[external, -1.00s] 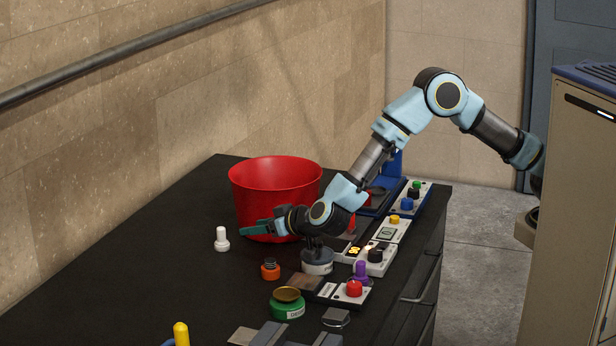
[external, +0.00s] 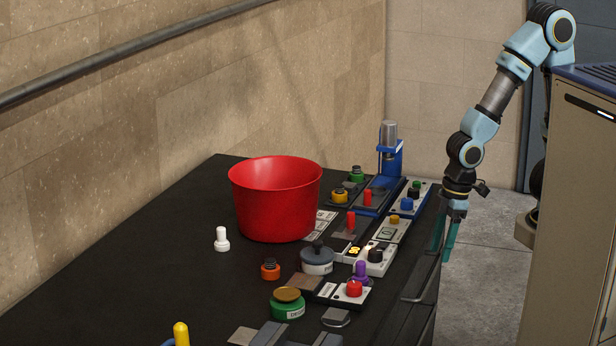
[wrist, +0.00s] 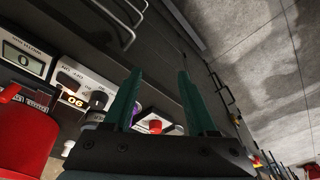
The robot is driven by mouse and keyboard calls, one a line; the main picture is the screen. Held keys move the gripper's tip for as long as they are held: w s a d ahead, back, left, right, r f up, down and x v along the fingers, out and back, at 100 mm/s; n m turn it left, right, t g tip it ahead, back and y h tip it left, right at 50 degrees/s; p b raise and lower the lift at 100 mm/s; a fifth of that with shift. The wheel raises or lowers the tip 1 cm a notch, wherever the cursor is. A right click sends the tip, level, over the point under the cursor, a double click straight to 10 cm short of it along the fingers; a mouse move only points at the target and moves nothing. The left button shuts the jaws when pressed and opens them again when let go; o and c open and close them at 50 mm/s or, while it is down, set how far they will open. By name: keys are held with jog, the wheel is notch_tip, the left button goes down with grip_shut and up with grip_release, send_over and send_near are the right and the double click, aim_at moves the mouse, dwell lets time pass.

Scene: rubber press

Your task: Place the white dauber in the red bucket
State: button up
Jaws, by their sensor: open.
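The white dauber (external: 222,240) stands upright on the dark bench top, left of the bucket and apart from it. The red bucket (external: 275,203) stands on the bench near the wall side; its floor is hidden by its front wall. My gripper (external: 444,250) hangs pointing down at the bench's right edge, well to the right of both, with its teal fingers apart and empty. In the wrist view, my gripper (wrist: 155,100) shows two spread fingers with nothing held between them.
A blue press (external: 390,155) and control panels (external: 375,258) with knobs line the bench's right side. A grey tin (external: 317,262), an orange-capped jar (external: 270,269) and a green tin (external: 288,304) stand in front of the bucket. Bench space around the dauber is clear.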

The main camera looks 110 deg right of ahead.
jog(key=shift+o, duration=0.3)
jog(key=s, duration=0.2)
jog(key=shift+s+f+g, duration=0.1)
jog(key=shift+s+g, duration=0.2)
jog(key=shift+d, duration=0.1)
jog(key=m+h+b, duration=0.4)
jog(key=m, duration=0.7)
send_near(223, 229)
jog(key=x, duration=0.3)
jog(key=p+x, duration=0.1)
jog(key=x, duration=0.1)
jog(key=shift+a+f, duration=0.15)
jog(key=shift+a, duration=0.1)
jog(key=shift+d+p+x, duration=0.15)
jog(key=shift+p+x, duration=0.5)
jog(key=shift+x, duration=0.65)
jog(key=shift+d+p+x, duration=0.1)
jog(key=shift+p+x, duration=0.5)
jog(key=shift+x, duration=0.7)
jog(key=shift+t, duration=0.4)
jog(key=shift+c, duration=0.3)
